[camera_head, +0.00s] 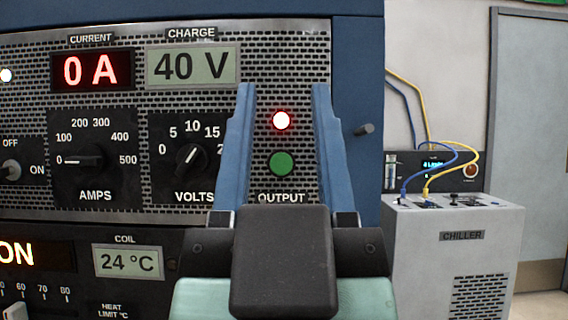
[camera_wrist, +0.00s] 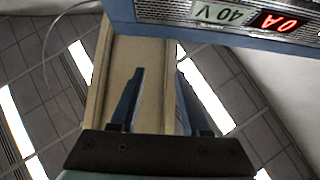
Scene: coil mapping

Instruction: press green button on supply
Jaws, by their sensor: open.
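The supply (camera_head: 290,50) is a grey perforated panel with dials and displays. Its round green button (camera_head: 281,163) sits above the OUTPUT label, with a lit red lamp (camera_head: 281,120) above it. My gripper (camera_head: 283,92) is open and empty in front of the panel. In the head view its two blue fingers frame the button and lamp on either side; the gap in depth to the panel is hard to tell. In the wrist view the open fingers (camera_wrist: 160,73) point up the picture, and the button does not show there.
The supply reads 0 A and 40 V; the VOLTS dial (camera_head: 192,158) is just left of my fingers. Below is a panel with a 24 °C coil display (camera_head: 128,262). A grey chiller (camera_head: 462,250) with blue and yellow cables stands at the right, beside a door (camera_head: 530,150).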

